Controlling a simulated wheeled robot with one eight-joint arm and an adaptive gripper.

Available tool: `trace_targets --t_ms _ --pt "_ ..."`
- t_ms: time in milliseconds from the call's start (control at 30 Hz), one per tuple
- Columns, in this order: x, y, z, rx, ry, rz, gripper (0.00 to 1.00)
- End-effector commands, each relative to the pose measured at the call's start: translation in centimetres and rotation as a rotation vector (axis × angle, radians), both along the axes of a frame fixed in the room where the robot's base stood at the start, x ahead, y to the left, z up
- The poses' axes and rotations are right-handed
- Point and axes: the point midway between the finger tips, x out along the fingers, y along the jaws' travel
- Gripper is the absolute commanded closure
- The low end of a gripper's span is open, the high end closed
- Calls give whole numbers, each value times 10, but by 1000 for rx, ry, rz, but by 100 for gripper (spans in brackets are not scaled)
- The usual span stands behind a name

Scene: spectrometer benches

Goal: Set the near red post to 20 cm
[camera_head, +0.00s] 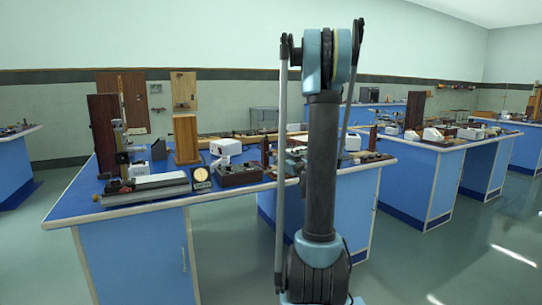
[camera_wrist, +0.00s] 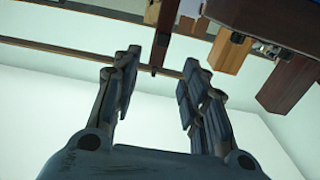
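My gripper (camera_wrist: 160,68) shows in the wrist view with its two dark fingers spread apart and nothing between them. Beyond the fingertips stands a dark reddish-brown upright (camera_wrist: 165,35), well apart from them as far as I can tell. In the head view, a dark red-brown upright board (camera_head: 103,135) stands at the left of the near bench, beside a thin vertical stand (camera_head: 122,105). I cannot tell which of these is the near red post, and no height scale is readable. My gripper is not visible in the head view, where my raised arm fills the middle.
The near blue bench (camera_head: 140,260) carries a light wooden block (camera_head: 186,140), a white device (camera_head: 226,147), a small dial (camera_head: 200,175) and a dark control box (camera_head: 238,174). More benches (camera_head: 410,180) stand to the right. Open floor (camera_head: 440,265) lies in front of them.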

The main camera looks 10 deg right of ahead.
Motion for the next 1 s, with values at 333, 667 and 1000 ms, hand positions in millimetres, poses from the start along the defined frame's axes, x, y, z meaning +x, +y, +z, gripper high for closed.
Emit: trace_targets --t_ms 333,667,1000 --pt "60 24 0 0 0 7 60" --pt "110 40 0 0 1 5 60" --pt "128 45 0 0 0 4 60"
